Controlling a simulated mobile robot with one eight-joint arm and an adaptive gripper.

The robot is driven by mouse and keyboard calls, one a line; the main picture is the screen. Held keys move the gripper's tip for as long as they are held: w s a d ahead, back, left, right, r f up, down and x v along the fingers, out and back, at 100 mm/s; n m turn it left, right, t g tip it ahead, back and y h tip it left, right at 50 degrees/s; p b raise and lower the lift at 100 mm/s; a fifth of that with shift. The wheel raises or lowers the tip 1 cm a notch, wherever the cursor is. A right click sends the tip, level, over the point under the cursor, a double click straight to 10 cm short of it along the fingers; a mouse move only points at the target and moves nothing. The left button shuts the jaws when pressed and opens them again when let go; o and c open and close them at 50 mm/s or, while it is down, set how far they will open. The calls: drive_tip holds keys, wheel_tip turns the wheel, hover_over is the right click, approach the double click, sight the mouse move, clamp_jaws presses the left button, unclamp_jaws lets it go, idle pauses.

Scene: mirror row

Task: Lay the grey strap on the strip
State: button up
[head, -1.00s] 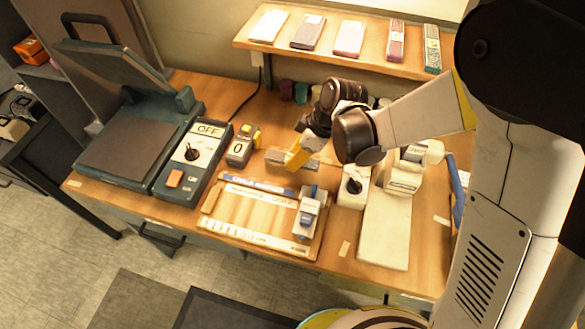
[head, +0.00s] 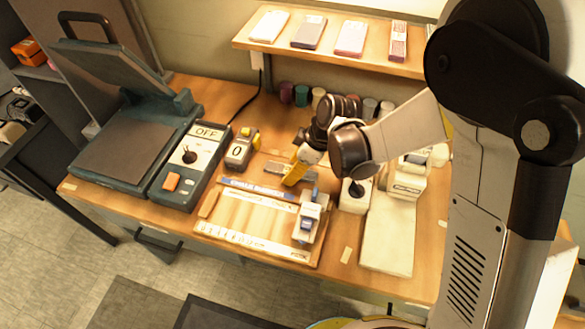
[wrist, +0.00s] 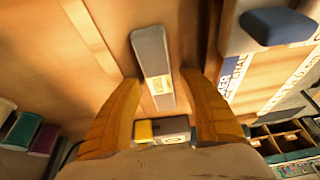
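The grey strap (wrist: 153,58) is a narrow grey bar with a yellow printed label, lying flat on the wooden table. In the head view the strap (head: 276,168) is partly covered by my gripper (head: 298,174). In the wrist view my gripper (wrist: 159,78) is open, with one yellow finger on each side of the strap and visible gaps to it. A wooden board (head: 240,213) in front carries a blue printed strip (head: 257,188) and a white printed strip (head: 262,240). I cannot tell which one is the task's strip.
A switch box marked OFF (head: 190,170) and a small counter showing 0 (head: 237,152) stand left of my gripper. A blue-grey clamp-like device (head: 308,220) sits on the board's right end. A pale machine (head: 388,230) stands to the right. A shelf (head: 330,55) runs behind.

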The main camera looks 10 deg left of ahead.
drive_tip(key=shift+r, duration=0.3)
drive_tip(key=s+d+r+m+t+h+p, duration=0.15)
drive_tip(key=d+r+m, duration=0.25)
drive_tip(key=d+r, duration=0.6)
drive_tip(key=s+d+r+m+t+p, duration=0.2)
drive_tip(key=d+r+m+p, duration=0.15)
drive_tip(key=d+r, duration=0.6)
drive_tip(key=s+d+r+m+t+h, duration=0.3)
drive_tip(key=s+d+r+m, duration=0.2)
drive_tip(key=s+d+m, duration=0.3)
drive_tip(key=shift+d+r+m, duration=0.25)
drive_tip(key=shift+d+m, duration=0.5)
drive_tip(key=shift+d, duration=0.2)
